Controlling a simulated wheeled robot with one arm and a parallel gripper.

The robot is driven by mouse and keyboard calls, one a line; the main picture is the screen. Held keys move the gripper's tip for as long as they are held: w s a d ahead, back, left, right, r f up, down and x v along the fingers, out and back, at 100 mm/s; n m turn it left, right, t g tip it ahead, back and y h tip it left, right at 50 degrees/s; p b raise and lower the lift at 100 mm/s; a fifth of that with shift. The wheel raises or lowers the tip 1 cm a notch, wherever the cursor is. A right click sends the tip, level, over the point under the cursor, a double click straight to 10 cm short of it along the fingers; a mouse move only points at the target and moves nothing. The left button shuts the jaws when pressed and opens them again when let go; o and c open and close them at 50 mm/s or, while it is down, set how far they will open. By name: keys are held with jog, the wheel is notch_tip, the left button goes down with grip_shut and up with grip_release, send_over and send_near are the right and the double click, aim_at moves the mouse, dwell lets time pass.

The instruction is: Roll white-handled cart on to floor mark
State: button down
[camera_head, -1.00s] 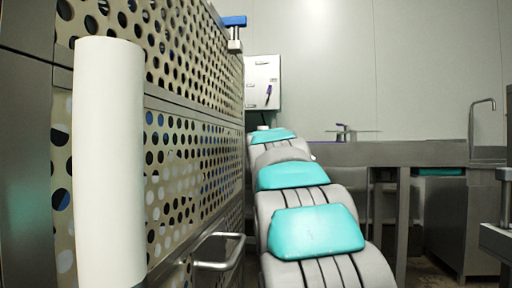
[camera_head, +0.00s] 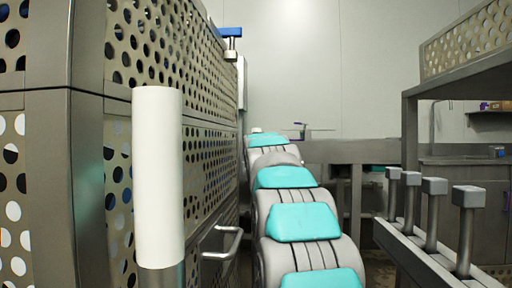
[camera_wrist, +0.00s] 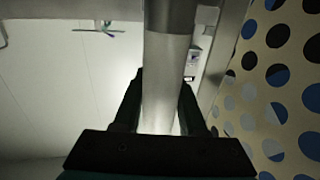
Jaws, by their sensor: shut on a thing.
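The cart is a tall grey metal unit with perforated panels (camera_head: 205,165) along the left of the head view. A thick white upright handle (camera_head: 158,175) with a grey metal lower end stands close in front of it. My grey and teal arm stretches away beside the perforated side, and its far end is too small there to show the gripper. In the wrist view my gripper (camera_wrist: 160,105) is shut around a pale upright bar with a grey metal section (camera_wrist: 168,45), which looks like a white cart handle. The perforated panel is close beside it. The floor mark is not visible.
A row of square-topped metal posts on a rail (camera_head: 430,240) stands at the right, close to my arm. A perforated-topped frame (camera_head: 465,50) is behind it. A grey bench (camera_head: 350,152) runs along the back wall. Little floor shows.

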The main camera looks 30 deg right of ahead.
jog(key=shift+a, duration=0.15)
jog(key=c, duration=0.6)
grip_release()
jog(key=shift+w+a, duration=0.1)
jog(key=shift+o, duration=0.6)
jog(key=shift+d, duration=0.2)
jog(key=shift+s, duration=0.2)
jog(key=v, duration=0.7)
jog(key=shift+s+a, duration=0.2)
jog(key=shift+s, duration=0.05)
